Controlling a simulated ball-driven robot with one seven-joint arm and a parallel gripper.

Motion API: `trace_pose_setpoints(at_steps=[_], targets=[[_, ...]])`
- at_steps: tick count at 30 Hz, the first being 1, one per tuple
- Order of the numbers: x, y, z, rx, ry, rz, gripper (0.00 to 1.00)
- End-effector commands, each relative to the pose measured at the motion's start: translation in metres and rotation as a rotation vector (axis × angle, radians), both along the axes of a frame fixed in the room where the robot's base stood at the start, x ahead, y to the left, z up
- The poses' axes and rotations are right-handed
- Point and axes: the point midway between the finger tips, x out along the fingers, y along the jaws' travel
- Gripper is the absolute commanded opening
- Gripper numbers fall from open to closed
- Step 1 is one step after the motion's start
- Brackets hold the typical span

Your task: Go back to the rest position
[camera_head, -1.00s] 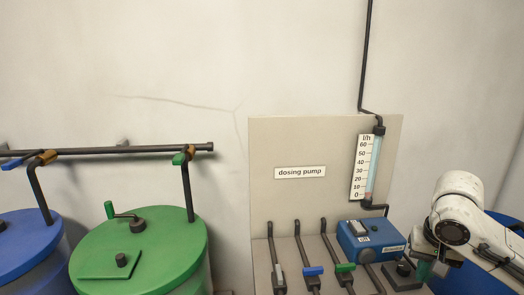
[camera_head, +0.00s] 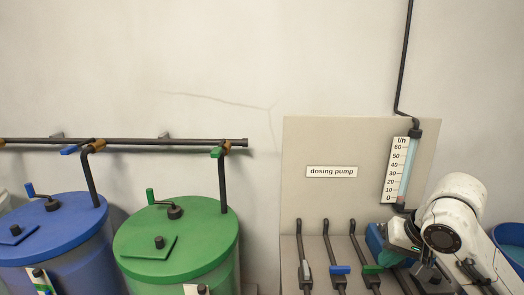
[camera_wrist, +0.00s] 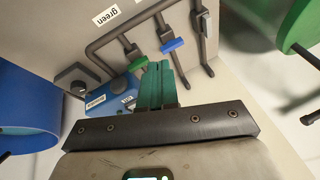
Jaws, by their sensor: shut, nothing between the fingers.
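My gripper (camera_wrist: 161,85) shows in the wrist view as two green fingers pressed together, shut and empty. It points toward the lower part of the dosing pump panel, in front of the blue pump box (camera_wrist: 112,98) and the valve handles. In the head view my white arm reaches in at the lower right and covers most of the blue pump box (camera_head: 376,240). Whether the fingers touch anything cannot be told.
The panel (camera_head: 300,200) carries a flow gauge (camera_head: 399,170) and pipes with a blue handle (camera_head: 340,269) and a green handle (camera_head: 372,269). A green tank (camera_head: 190,245) and a blue tank (camera_head: 55,235) stand left under a wall pipe (camera_head: 120,142). Another blue tank (camera_head: 512,240) stands at the right.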

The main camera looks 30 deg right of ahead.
Motion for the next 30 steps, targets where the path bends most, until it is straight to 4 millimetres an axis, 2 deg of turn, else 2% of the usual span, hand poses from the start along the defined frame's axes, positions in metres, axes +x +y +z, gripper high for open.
trace_pose_setpoints(at_steps=[1,3,6,10,14,17,20,23,27,30], targets=[[0.014,0.019,0.0,0.019,-0.038,0.04,0.0],[0.032,0.042,0.0,0.036,-0.095,0.093,0.0],[0.052,0.077,-0.005,0.065,-0.167,0.161,0.0],[0.063,0.119,-0.022,0.097,-0.223,0.23,0.0],[0.06,0.157,-0.053,0.121,-0.232,0.282,0.0],[0.047,0.185,-0.084,0.128,-0.209,0.322,0.0],[0.025,0.208,-0.119,0.121,-0.159,0.362,0.0],[-0.007,0.225,-0.157,0.098,-0.087,0.409,0.0],[-0.067,0.236,-0.206,0.036,0.045,0.493,0.0],[-0.112,0.231,-0.233,-0.026,0.148,0.56,0.0]])
